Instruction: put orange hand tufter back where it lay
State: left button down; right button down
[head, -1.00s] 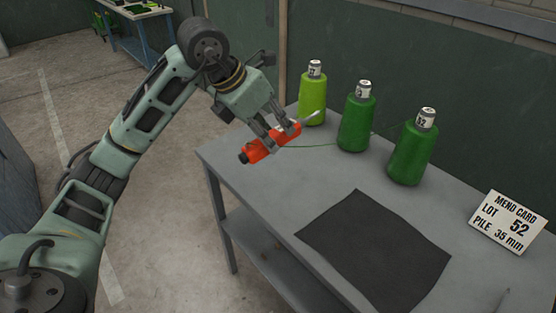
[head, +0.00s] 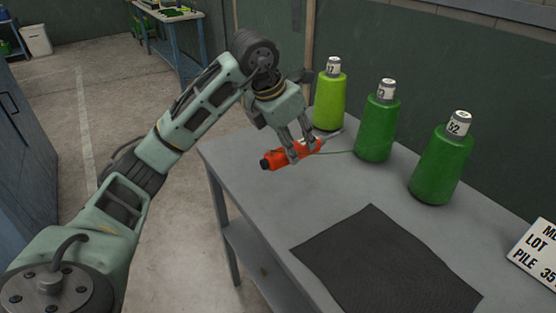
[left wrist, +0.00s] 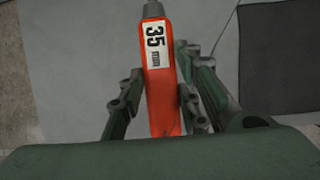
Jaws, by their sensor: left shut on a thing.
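The orange hand tufter (head: 277,159) is in my left gripper (head: 301,152), over the far left part of the grey table (head: 250,185). The fingers close on its sides. Its dark end points left and its thin metal tip points right, toward the lime cone. In the left wrist view the tufter (left wrist: 160,100) lies lengthwise between the fingers, with a white "35 mm" label facing up. I cannot tell whether it touches the table top. My right gripper is not in view.
A lime yarn cone (head: 328,100) and two darker green cones (head: 377,130) (head: 441,165) stand along the back. A thin green strand runs from near the tufter toward the middle cone. A dark mat (head: 385,265) lies in front. A mend card (head: 538,255) stands at right.

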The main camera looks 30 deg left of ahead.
pick_arm(q)
jog(key=w+a+f, duration=0.1)
jog(key=a, duration=0.1)
jog(key=w+a+f, duration=0.2)
jog(key=a, duration=0.1)
jog(key=w+a+f+p, duration=0.1)
jog(key=a+f, duration=0.1)
jog(key=shift+w+a, duration=0.2)
jog(key=shift+a, duration=0.1)
notch_tip(320, 180, down, 3)
jog(key=shift+s+f+p, duration=0.1)
jog(key=shift+p, duration=0.2)
jog(key=shift+f, duration=0.45)
jog(key=c, duration=1.7)
grip_release()
jog(key=shift+f, duration=0.2)
jog(key=o, duration=0.4)
jog(key=shift+r, duration=0.1)
